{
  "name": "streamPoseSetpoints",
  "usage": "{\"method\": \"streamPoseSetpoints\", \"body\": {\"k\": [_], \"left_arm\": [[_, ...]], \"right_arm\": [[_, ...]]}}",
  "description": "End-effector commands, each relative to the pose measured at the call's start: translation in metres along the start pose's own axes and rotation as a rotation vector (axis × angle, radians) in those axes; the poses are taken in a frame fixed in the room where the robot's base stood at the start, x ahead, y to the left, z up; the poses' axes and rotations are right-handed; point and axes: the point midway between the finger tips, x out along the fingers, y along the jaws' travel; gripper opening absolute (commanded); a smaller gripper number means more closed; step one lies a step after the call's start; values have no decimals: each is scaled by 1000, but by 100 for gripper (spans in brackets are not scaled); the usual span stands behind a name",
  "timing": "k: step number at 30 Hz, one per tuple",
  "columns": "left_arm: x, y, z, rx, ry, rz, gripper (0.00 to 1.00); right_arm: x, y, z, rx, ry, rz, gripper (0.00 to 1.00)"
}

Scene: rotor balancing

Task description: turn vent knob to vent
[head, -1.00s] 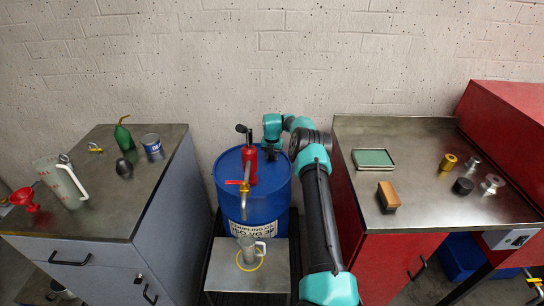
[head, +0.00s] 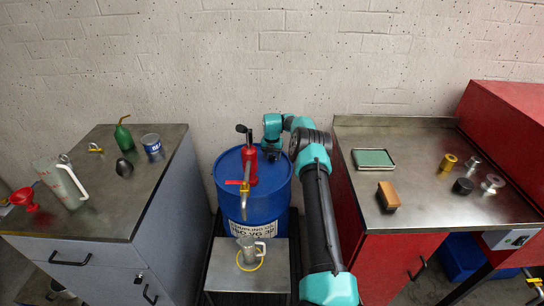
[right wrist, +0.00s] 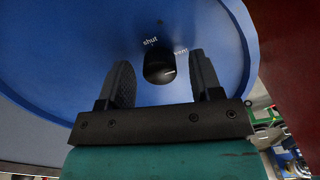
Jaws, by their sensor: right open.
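The vent knob (right wrist: 158,72) is a small black round knob on the blue lid of the drum (head: 226,176). In the right wrist view, white lettering "shut" stands above it and "vent" to its upper right. A faint light mark shows on the knob's right part; I cannot tell surely which label it points to. My right gripper (right wrist: 163,78) is open, with one finger on each side of the knob and visible gaps between. In the head view my right gripper (head: 272,153) is at the lid's right rear, and the knob is hidden. My left gripper is not in view.
A red pump (head: 249,163) with a brass spout stands on the lid left of my gripper. A clear jug (head: 247,249) stands below it. A grey cabinet (head: 150,205) is at left, a red-fronted bench (head: 440,213) close at right.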

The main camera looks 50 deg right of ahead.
Motion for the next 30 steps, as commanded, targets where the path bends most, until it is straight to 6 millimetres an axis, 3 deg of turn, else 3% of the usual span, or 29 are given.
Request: {"method": "streamPoseSetpoints", "body": {"k": [8, 24, 30], "left_arm": [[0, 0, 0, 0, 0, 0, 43], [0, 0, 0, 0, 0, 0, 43], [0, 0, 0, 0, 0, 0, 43]], "right_arm": [[-31, 0, 1, 0, -4, 0, 59], [-134, 0, 0, 0, -6, -5, 59], [-163, 1, 0, -1, -6, -7, 59]]}}
